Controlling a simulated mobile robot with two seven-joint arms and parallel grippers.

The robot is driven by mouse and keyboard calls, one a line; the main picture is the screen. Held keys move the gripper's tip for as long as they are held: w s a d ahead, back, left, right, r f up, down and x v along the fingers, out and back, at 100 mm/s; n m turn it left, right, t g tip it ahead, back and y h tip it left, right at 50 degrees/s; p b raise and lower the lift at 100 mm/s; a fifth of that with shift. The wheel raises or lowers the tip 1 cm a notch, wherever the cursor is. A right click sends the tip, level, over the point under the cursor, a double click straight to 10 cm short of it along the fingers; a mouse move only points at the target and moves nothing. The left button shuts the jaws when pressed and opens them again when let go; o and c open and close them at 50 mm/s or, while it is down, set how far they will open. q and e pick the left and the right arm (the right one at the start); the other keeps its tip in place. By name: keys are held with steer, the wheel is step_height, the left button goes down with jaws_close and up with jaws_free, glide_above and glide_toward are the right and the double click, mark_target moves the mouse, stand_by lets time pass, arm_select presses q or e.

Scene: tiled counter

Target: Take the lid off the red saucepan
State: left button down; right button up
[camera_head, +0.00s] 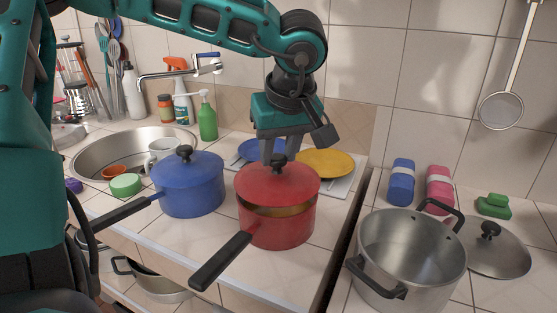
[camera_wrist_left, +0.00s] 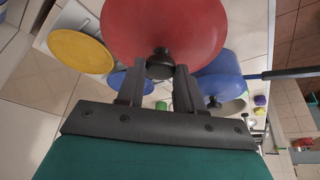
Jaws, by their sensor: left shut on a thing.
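The red saucepan (camera_head: 278,232) stands on the tiled counter with its black handle pointing to the lower left. Its red lid (camera_head: 275,183) is a little above the rim, and a strip of the pan's inside shows below the lid's front edge. My left gripper (camera_head: 280,150) comes down from above and is shut on the lid's black knob (camera_head: 278,160). My right gripper is out of view.
A blue saucepan (camera_head: 190,195) with its lid on stands close on the left. A blue plate (camera_head: 245,153) and a yellow plate (camera_head: 325,163) lie behind. An open steel pot (camera_head: 410,252) and a loose lid (camera_head: 497,252) are at the right. The sink (camera_head: 95,160) is left.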

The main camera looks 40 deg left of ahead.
mark_target(277, 159)
arm_select(q)
step_height(277, 159, up, 18)
steer(key=p, duration=0.2)
steer(key=shift+f+p, duration=0.15)
steer(key=shift+p, duration=0.2)
steer(key=shift+a, duration=0.15)
